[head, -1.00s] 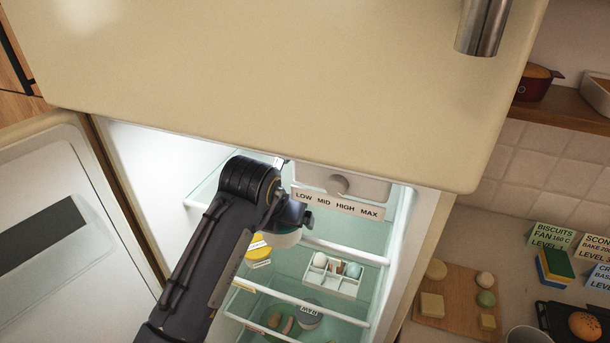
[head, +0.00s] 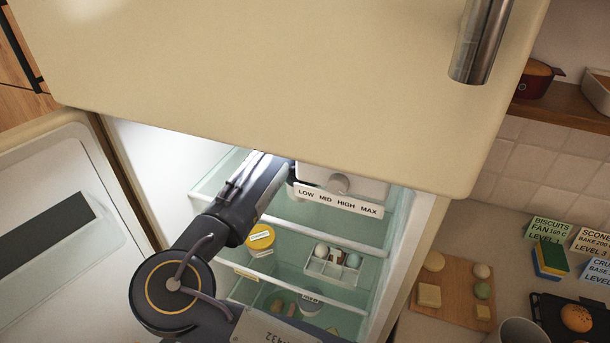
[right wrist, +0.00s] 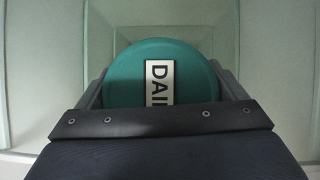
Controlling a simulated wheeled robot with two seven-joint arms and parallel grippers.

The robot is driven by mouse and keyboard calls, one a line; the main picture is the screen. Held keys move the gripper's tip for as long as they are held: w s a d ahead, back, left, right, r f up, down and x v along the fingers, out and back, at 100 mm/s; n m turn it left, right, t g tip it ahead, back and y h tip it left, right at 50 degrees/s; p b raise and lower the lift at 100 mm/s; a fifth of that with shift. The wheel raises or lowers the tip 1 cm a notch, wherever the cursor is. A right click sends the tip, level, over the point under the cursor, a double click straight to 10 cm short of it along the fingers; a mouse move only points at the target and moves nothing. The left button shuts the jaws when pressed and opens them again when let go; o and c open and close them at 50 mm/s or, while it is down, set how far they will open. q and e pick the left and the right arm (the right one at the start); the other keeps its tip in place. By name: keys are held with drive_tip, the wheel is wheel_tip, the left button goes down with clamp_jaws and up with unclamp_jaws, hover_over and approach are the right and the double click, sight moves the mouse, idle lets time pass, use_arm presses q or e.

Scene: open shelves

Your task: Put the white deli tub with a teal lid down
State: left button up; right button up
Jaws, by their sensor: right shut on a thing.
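The white deli tub shows in the right wrist view as a round teal lid (right wrist: 195,75) with a white label reading "DAI". Its white body is hidden beneath the lid. My right gripper (right wrist: 165,88) is shut on the tub, one finger on each side of the lid. Whether the tub touches a shelf cannot be told. My left gripper is not in view.
A yellow-lidded tub (head: 260,236) and an egg tray (head: 333,264) stand on a shelf below. The fridge door (head: 50,190) is open at left. A counter with a wooden board (head: 455,291) lies at right.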

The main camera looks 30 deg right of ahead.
drive_tip(key=o, duration=0.9)
drive_tip(key=shift+f, duration=0.1)
drive_tip(key=shift+s+r, duration=0.1)
drive_tip(key=shift+r, duration=0.25)
drive_tip(key=s+a, duration=0.3)
drive_tip(key=s+a+b, duration=0.1)
drive_tip(key=s+a, duration=0.2)
drive_tip(key=s+a+b, duration=0.1)
drive_tip(key=s+a, duration=0.1)
drive_tip(key=a, duration=0.1)
drive_tip(key=shift+s+r, duration=0.25)
drive_tip(key=shift+s, duration=0.15)
